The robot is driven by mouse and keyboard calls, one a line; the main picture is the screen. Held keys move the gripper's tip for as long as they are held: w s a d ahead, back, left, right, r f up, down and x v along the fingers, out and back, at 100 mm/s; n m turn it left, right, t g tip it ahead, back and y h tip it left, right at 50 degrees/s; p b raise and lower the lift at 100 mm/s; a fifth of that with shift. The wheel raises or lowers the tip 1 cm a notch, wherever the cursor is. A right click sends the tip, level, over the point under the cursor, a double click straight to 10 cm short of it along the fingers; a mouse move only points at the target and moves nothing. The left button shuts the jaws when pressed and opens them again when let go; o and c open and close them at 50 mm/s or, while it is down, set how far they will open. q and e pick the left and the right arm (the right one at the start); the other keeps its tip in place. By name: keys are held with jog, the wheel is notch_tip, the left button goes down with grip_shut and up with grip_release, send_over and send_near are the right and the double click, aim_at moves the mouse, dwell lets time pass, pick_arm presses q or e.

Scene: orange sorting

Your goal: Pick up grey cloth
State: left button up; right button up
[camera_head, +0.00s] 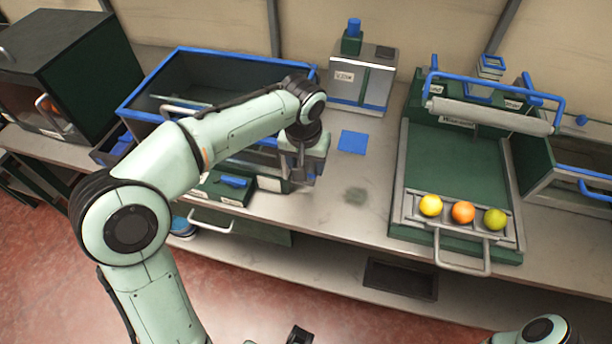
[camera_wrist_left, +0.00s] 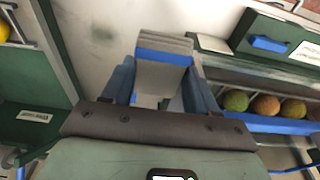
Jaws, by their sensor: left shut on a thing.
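My left gripper (camera_head: 303,172) is above the counter, left of the blue square and the dark smudge. In the left wrist view, the left gripper (camera_wrist_left: 163,88) is shut on the grey cloth (camera_wrist_left: 166,45), a folded, layered grey piece with a blue band across it. The cloth sits between the two blue-grey fingers. In the head view I cannot clearly separate the cloth from the gripper.
A flat blue square (camera_head: 352,142) and a dark greenish smudge (camera_head: 357,195) are on the counter (camera_head: 340,225). At right, a green sorting tray (camera_head: 455,165) holds yellow, orange and green fruit. A blue-rimmed bin (camera_head: 245,62) stands behind my arm. A label box (camera_head: 362,82) stands at the back.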

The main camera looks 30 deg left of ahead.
pick_arm(q)
notch_tip(320, 180, up, 13)
jog(key=p, duration=0.2)
jog(key=shift+p, duration=0.4)
pick_arm(e)
jog(key=r, duration=0.1)
jog(key=w+r, duration=0.1)
jog(key=r, duration=0.1)
jog(key=shift+w+r, duration=0.25)
jog(key=shift+w, duration=0.05)
pick_arm(q)
jog(key=o, duration=0.5)
jog(key=c, duration=0.4)
jog(key=shift+f, duration=0.1)
